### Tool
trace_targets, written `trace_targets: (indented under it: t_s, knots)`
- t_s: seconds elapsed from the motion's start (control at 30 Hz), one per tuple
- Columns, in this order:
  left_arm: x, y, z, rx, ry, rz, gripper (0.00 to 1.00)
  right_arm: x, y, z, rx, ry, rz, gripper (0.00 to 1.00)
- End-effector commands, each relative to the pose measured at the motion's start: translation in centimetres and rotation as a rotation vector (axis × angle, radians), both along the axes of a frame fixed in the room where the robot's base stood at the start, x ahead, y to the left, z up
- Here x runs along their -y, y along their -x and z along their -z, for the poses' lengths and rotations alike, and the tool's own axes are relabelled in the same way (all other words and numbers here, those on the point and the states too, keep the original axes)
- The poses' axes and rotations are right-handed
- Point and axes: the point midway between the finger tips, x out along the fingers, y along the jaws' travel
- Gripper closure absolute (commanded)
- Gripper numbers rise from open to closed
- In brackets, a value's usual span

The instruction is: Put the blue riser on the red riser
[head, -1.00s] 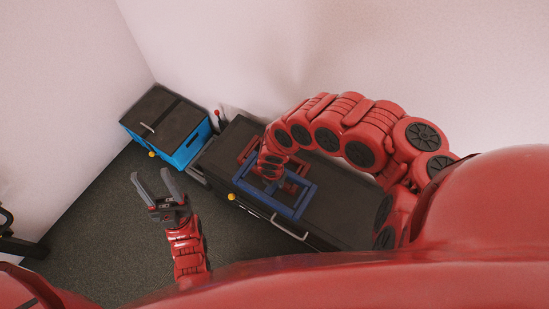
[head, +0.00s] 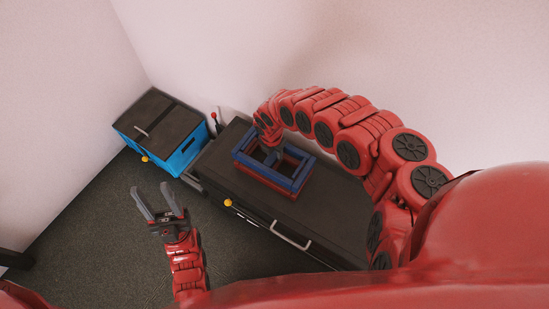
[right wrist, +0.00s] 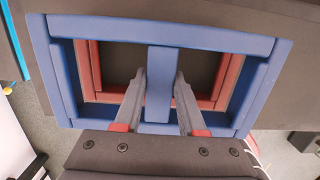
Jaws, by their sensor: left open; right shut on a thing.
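The blue riser (head: 262,172) is a rectangular frame with a middle bar, above the black cabinet top. The red riser (head: 266,184) lies under it on the cabinet, and its edge shows just below the blue front edge. In the right wrist view, the red riser (right wrist: 229,75) shows inside the opening of the blue riser (right wrist: 160,32). I cannot tell whether the two touch. My right gripper (head: 273,154) is shut on the blue riser's middle bar, with one finger on each side. My left gripper (head: 150,189) is open and empty, in front of the cabinet.
The black cabinet (head: 325,215) has bare top to the right of the risers and a grey handle (head: 291,236) on its front. A blue box with a dark lid (head: 158,120) stands to its left. Pale walls close in behind. The grey floor (head: 100,220) is open at left.

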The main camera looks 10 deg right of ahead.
Motion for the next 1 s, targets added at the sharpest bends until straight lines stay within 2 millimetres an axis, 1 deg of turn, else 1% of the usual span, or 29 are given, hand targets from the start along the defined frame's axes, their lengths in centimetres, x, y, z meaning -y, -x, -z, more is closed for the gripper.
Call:
trace_targets:
  t_s: [0.03, 0.2, 0.47, 0.77, 0.8, 0.93, 0.97, 1.0]
  knots:
    - [0.0, 0.0, 0.4, 0.0, 0.0, 0.0, 0.5, -0.1, 0.1, 1.1, -0.001, -0.003, 0.002, 1.0]
    - [0.0, 0.0, 0.6, 0.0, 0.0, 0.0, 0.5, 0.0, 0.1, 2.5, -0.001, -0.001, 0.001, 1.0]
    - [0.0, 0.0, 0.6, 0.0, 0.0, 0.0, 0.5, 0.0, 0.0, 2.5, 0.001, 0.001, 0.001, 1.0]
    - [0.0, 0.0, 1.5, 0.0, 0.0, 0.0, 0.5, 0.0, 0.0, 3.4, 0.001, 0.001, 0.001, 1.0]
    - [0.0, 0.0, 1.4, 0.0, 0.0, 0.0, 0.5, 0.1, 0.0, 3.3, 0.001, 0.001, 0.001, 0.57]
    - [0.0, 0.0, 1.3, 0.0, 0.0, 0.0, 0.5, 0.1, 0.0, 3.3, 0.001, 0.001, 0.001, 0.33]
    - [0.0, 0.0, 1.3, 0.0, 0.0, 0.0, 0.5, 0.1, 0.0, 3.3, 0.001, 0.001, 0.001, 0.31]
    - [0.0, 0.0, 1.3, 0.0, 0.0, 0.0, 0.5, 0.1, 0.0, 3.3, 0.001, 0.001, 0.001, 0.31]
